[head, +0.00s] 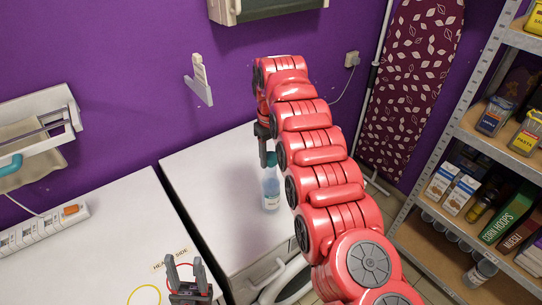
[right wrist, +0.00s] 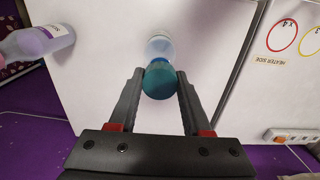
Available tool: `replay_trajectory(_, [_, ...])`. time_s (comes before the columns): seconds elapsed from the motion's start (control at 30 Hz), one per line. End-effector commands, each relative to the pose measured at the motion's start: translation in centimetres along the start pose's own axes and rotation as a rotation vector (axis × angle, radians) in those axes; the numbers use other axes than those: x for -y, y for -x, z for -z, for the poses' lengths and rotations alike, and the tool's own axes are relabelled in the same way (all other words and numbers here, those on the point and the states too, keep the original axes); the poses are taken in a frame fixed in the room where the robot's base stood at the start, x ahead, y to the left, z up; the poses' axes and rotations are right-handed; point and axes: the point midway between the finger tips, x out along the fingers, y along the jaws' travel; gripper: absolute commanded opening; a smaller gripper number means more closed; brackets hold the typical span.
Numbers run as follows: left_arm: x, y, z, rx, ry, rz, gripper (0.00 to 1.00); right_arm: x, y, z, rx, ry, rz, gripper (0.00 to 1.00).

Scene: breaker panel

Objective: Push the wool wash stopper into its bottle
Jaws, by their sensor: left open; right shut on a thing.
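My right gripper (right wrist: 160,80) is shut on a teal stopper (right wrist: 159,80), with one finger on each side of it. A pale blue, clear bottle (head: 270,191) with a white label stands upright on the white appliance top. The stopper is at the bottle's mouth in the head view; I cannot tell how deep it sits. The bottle (right wrist: 158,46) shows partly behind the stopper in the right wrist view. In the head view my red right arm comes in over the appliance, its gripper (head: 267,153) above the bottle. My left gripper (head: 188,278) is open and empty at the bottom.
A second bottle (right wrist: 38,42) with a purple-marked label shows at the left of the right wrist view. A power strip (head: 45,230) lies on the left surface. Stocked shelves (head: 470,130) stand right.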

Motion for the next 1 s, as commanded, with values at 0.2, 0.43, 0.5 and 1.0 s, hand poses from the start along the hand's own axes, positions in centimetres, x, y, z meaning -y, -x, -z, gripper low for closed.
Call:
replay_trajectory(0.2, [0.0, 0.4, -0.1, 0.000, 0.000, 0.000, 0.50, 0.0, -0.1, 0.0, -0.001, 0.000, 0.000, 0.00])
replay_trajectory(0.43, [0.0, 0.4, -0.1, 0.000, 0.000, 0.000, 0.50, 0.0, 0.0, 0.0, 0.000, -0.001, 0.000, 0.00])
replay_trajectory(0.5, [0.0, 0.4, -0.1, 0.000, 0.000, 0.000, 0.50, 0.0, 0.0, 0.0, 0.000, 0.000, 0.000, 0.00])
replay_trajectory(1.0, [-0.1, 1.4, -0.2, 0.000, 0.000, 0.000, 0.50, 0.0, -1.1, 0.0, 0.000, -0.001, 0.000, 0.00])
